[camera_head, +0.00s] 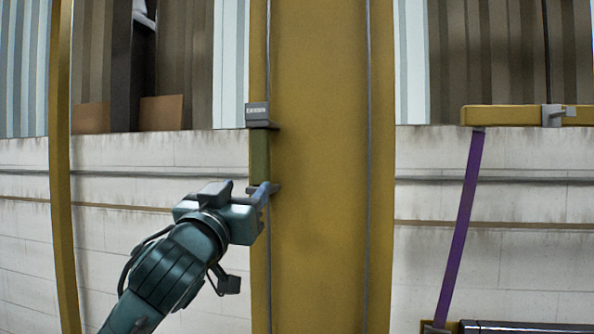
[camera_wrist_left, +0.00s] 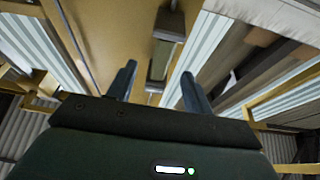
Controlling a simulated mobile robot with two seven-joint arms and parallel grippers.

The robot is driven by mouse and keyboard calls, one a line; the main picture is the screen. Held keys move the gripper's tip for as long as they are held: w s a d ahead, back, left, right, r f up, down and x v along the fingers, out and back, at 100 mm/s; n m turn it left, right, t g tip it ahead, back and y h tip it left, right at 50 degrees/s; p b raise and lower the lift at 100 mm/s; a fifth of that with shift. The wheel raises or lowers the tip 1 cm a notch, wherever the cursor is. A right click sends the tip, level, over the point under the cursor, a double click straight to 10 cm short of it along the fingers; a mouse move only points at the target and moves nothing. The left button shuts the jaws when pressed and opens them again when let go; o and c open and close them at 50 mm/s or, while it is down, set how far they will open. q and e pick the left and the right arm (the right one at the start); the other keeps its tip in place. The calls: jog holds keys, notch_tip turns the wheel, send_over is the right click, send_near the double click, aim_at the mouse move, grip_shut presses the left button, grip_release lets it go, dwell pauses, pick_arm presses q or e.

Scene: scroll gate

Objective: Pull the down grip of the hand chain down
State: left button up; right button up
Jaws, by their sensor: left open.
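A hand grip hangs on a thin chain along the left edge of the wide yellow column (camera_head: 320,230). The grip has a grey labelled block (camera_head: 258,115) on top, an olive bar (camera_head: 260,155) and a small grey plate at its lower end. The label is too small to read. My left gripper (camera_head: 264,194) is by the grip's lower end, in front of the column. In the left wrist view the olive bar (camera_wrist_left: 160,60) shows between and beyond the two open fingers (camera_wrist_left: 160,92). I cannot tell whether they touch it. My right gripper is out of view.
A second thin chain (camera_head: 367,150) runs down the column's right side. A yellow post (camera_head: 62,170) stands at left. A purple strap (camera_head: 460,225) hangs from a yellow beam (camera_head: 490,115) at right. A pale block wall (camera_head: 130,240) is behind.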

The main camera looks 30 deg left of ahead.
aim_at(258, 154)
pick_arm(q)
jog(key=shift+n, duration=0.3)
jog(key=w+r+p, duration=0.1)
jog(key=w+r, duration=0.1)
jog(key=w+a+r, duration=0.1)
jog(key=w, duration=0.1)
jog(key=w+a+r+p, duration=0.1)
jog(key=w+r, duration=0.1)
jog(key=shift+r+p, duration=0.3)
jog(key=shift+p, duration=0.05)
jog(key=p+x, duration=0.1)
jog(key=x, duration=0.3)
jog(key=shift+w+a+r+p, duration=0.15)
jog(key=shift+w+p, duration=0.2)
jog(key=shift+w, duration=0.35)
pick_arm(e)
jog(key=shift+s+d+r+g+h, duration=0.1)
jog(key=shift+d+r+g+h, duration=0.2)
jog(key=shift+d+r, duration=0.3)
pick_arm(q)
jog(key=shift+c, duration=0.2)
jog(key=shift+c, duration=0.7)
grip_shut()
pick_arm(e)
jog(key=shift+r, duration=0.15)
